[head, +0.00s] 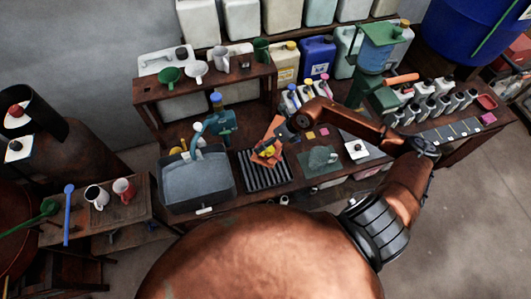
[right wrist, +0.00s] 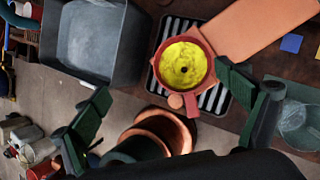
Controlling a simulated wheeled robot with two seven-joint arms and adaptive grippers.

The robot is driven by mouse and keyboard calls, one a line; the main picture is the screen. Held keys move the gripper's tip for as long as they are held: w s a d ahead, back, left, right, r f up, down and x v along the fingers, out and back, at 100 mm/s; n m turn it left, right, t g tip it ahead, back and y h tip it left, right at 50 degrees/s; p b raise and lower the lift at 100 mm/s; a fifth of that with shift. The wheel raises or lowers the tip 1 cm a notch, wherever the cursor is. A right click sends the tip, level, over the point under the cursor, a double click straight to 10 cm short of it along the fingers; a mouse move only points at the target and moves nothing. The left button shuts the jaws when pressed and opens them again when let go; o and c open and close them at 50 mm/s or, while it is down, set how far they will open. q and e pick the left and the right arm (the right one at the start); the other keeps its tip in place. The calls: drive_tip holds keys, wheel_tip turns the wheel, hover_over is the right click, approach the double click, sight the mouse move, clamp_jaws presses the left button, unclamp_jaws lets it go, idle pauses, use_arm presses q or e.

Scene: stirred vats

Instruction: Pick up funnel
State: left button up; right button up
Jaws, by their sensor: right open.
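A round yellow piece with a dark hole in its middle, which looks like the funnel (right wrist: 184,68), sits inside a red rim with a short red handle in the right wrist view. It also shows as a small yellow shape in the head view (head: 268,150), over the black ribbed rack. My right gripper (right wrist: 163,79) is open and empty, with its fingers apart on either side of the funnel's near side. In the head view, the right gripper (head: 284,138) is close beside it, partly hiding it. My left gripper is not in view.
The black ribbed rack (head: 262,181) lies beside a grey tub (head: 194,184) on its left. An orange board (right wrist: 248,32) extends beside the funnel. A clear dish on a green mat (head: 321,167) lies to the right. A raised shelf (head: 205,92) holds several vessels.

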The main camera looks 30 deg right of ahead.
drive_tip(key=shift+s+d+f+h, duration=0.1)
drive_tip(key=shift+d+f+h, duration=0.1)
drive_tip(key=shift+d, duration=0.4)
drive_tip(key=shift+d+f+h, duration=0.15)
drive_tip(key=shift+d+h, duration=0.05)
drive_tip(key=shift+d, duration=0.35)
drive_tip(key=shift+d+f, duration=0.25)
drive_tip(key=shift+f, duration=0.05)
drive_tip(key=p, duration=0.2)
hover_over(263, 152)
drive_tip(key=s+d, duration=0.1)
drive_tip(key=s, duration=0.1)
drive_tip(key=shift+w+d+f, duration=0.1)
drive_tip(key=shift+f, duration=1.55)
drive_tip(key=shift+w+d+f, duration=0.1)
drive_tip(key=shift+f, duration=1.5)
drive_tip(key=shift+c, duration=0.7)
drive_tip(key=c, duration=1.1)
